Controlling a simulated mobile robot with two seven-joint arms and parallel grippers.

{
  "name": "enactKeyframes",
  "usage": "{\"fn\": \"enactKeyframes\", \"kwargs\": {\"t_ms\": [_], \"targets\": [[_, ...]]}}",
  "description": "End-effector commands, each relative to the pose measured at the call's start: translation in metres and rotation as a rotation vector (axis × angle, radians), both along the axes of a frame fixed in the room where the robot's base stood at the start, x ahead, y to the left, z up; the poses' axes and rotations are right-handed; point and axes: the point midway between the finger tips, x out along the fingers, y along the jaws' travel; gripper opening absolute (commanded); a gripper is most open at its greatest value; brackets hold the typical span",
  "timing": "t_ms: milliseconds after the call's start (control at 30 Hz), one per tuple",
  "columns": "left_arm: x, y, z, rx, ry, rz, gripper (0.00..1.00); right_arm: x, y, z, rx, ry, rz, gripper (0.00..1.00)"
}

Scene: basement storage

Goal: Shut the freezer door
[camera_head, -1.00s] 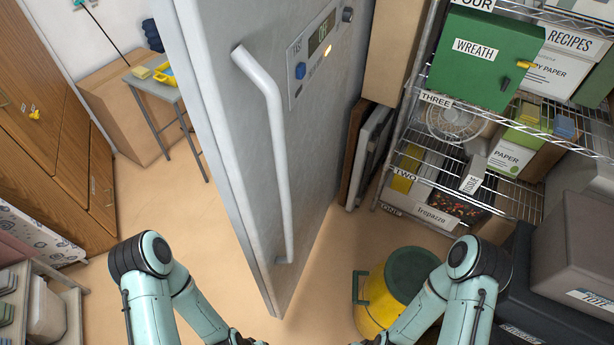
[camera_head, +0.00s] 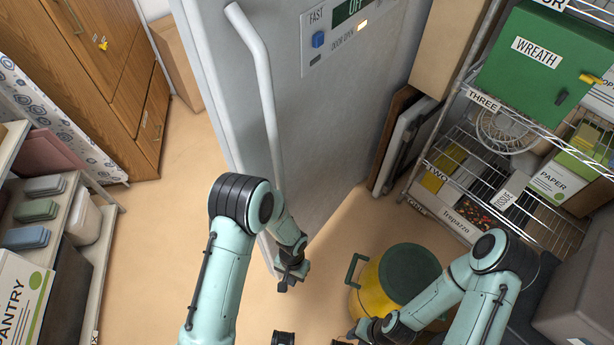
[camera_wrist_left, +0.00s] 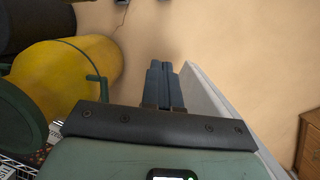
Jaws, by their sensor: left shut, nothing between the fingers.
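The freezer door (camera_head: 330,130) is a tall pale grey panel with a long vertical handle (camera_head: 262,90). Its control panel shows a lit amber light beside "DOOR OPEN", and its free edge stands out over the floor. My left gripper (camera_head: 290,280) is low at the front face near that free edge. In the left wrist view its fingers (camera_wrist_left: 165,85) are shut and empty, with the pale door (camera_wrist_left: 215,98) just to their right; I cannot tell whether they touch. My right gripper (camera_head: 350,336) is low beside the yellow bin, its fingers too hidden to read.
A yellow bin with a green lid (camera_head: 408,272) stands right of the door. Wire shelves (camera_head: 470,130) with boxes fill the right side. A wooden cabinet (camera_head: 90,60) and a low shelf (camera_head: 100,260) are at left. Floor between them and the door is clear.

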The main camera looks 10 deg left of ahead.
Motion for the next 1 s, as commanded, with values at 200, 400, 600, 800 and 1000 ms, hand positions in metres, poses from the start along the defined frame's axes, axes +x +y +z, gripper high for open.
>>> {"fn": "enactKeyframes", "kwargs": {"t_ms": [200, 400, 600, 800, 1000], "targets": [[0.111, -0.039, 0.118, 0.360, -0.193, -0.273, 0.00, 0.005, 0.001, 0.007, 0.002, -0.006, 0.002, 0.33], [0.159, -0.083, 0.245, 0.639, -0.422, -0.314, 0.00, 0.007, 0.000, 0.011, 0.001, -0.008, 0.001, 0.33], [0.166, -0.100, 0.302, 0.743, -0.527, -0.290, 0.00, 0.008, 0.000, 0.012, 0.001, -0.008, 0.001, 0.33], [0.172, -0.087, 0.291, 0.753, -0.526, -0.287, 0.00, 0.008, 0.000, 0.012, 0.001, -0.008, 0.001, 0.33], [0.186, -0.059, 0.262, 0.752, -0.524, -0.289, 0.00, 0.009, 0.001, 0.014, 0.001, -0.011, 0.002, 0.33]]}}
